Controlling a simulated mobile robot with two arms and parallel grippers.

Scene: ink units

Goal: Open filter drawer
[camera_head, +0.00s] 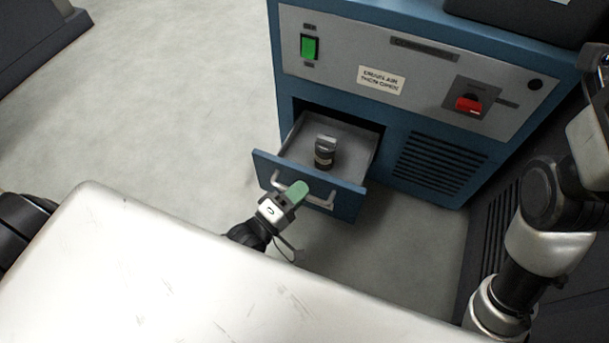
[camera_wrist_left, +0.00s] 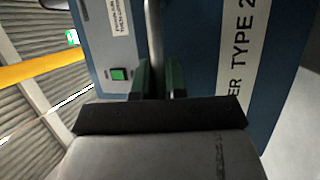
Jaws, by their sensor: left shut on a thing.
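The filter drawer (camera_head: 350,202) of the blue cabinet is pulled out, and its grey inside shows in the head view. A dark cylindrical filter with a light top (camera_head: 324,152) stands upright in it. My left gripper (camera_head: 296,194) is at the drawer's front, shut on its metal bar handle (camera_head: 319,202). In the left wrist view the handle (camera_wrist_left: 154,40) runs between the green fingers of my left gripper (camera_wrist_left: 157,80). Part of the handle is hidden behind the fingers. My right arm shows at the right, but its gripper is out of view.
A vent (camera_head: 440,163) lies right of the drawer. Floor left of the cabinet (camera_head: 180,90) is clear.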

